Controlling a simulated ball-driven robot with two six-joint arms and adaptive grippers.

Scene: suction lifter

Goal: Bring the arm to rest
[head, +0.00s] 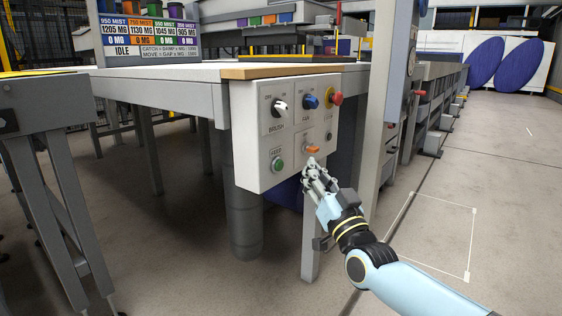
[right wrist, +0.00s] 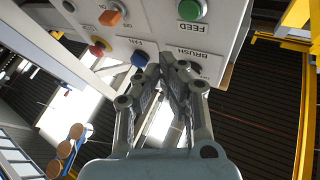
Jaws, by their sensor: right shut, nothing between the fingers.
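My right gripper (head: 313,170) is shut and empty. In the head view its fingertips are just below the orange knob (head: 313,149) on the white control panel (head: 255,152). In the right wrist view the closed fingers (right wrist: 173,62) overlap the panel (right wrist: 160,20) between the blue knob (right wrist: 139,58) and the BRUSH label. I cannot tell whether the fingertips touch the panel. My right forearm reaches in from the lower right of the head view. My left gripper is not in view.
The panel also carries a BRUSH knob (head: 279,107), a green FEED button (head: 277,165) and a red button (head: 335,99). It hangs at the corner of a grey table (head: 180,80). A grey post (head: 388,80) stands right of it. Open floor (head: 500,190) lies to the right.

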